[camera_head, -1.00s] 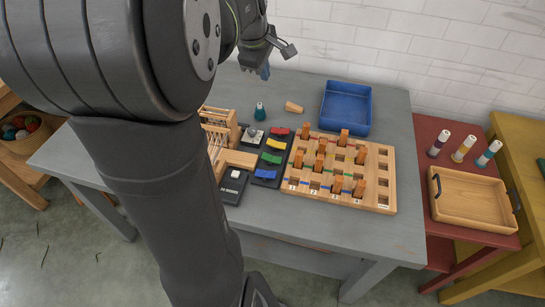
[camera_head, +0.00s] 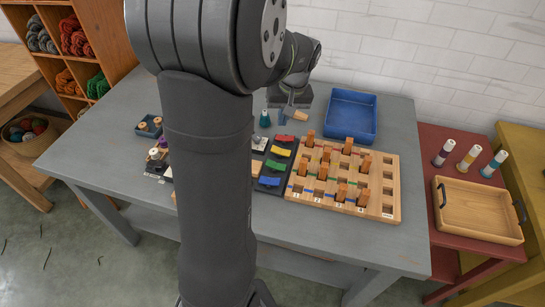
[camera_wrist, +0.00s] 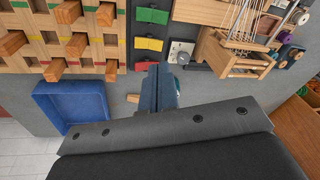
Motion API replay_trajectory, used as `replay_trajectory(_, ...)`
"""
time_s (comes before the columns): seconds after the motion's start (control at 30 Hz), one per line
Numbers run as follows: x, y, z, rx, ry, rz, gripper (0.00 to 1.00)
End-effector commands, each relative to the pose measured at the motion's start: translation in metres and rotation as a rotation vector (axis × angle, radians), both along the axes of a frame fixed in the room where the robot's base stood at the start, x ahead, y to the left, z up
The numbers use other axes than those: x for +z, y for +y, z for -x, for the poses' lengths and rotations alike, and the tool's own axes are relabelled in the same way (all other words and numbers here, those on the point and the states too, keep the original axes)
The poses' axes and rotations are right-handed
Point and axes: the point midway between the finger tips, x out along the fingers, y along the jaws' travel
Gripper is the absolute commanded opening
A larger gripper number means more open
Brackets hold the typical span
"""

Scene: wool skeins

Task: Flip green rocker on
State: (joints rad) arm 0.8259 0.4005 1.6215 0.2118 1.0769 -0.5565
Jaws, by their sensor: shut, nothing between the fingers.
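The green rocker (camera_head: 276,165) sits on a dark panel between the yellow rocker (camera_head: 281,151) and the blue rocker (camera_head: 270,181); the red rocker (camera_head: 283,138) is at the far end. In the wrist view, the green rocker (camera_wrist: 152,15) is at the top edge, beyond the yellow and red ones. Its tilt is too small to tell. My gripper (camera_head: 286,116) is shut and empty, above the table behind the panel, apart from the rockers. Its blue fingers (camera_wrist: 159,88) point toward the red rocker in the wrist view.
A wooden peg board (camera_head: 385,180) with upright pegs stands right of the panel. A blue tray (camera_head: 352,117) is behind it. A teal bottle (camera_head: 264,118) and a loose wooden peg (camera_wrist: 132,98) are close to my gripper. A small loom (camera_wrist: 238,45) stands beside the panel.

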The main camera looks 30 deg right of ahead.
Motion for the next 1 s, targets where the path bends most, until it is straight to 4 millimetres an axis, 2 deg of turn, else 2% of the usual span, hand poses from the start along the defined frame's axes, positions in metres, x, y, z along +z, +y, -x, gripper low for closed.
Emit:
replay_trajectory(0.1, -0.019, -0.003, 0.009, -0.204, 0.006, -0.110, 0.00)
replay_trajectory(0.3, -0.032, -0.005, 0.015, -0.380, 0.014, -0.203, 0.00)
replay_trajectory(0.77, -0.037, -0.004, 0.015, -0.398, 0.016, -0.215, 0.00)
replay_trajectory(0.87, -0.046, -0.001, 0.013, -0.398, 0.017, -0.217, 0.00)
replay_trajectory(1.0, -0.070, 0.005, 0.007, -0.398, 0.018, -0.216, 0.00)
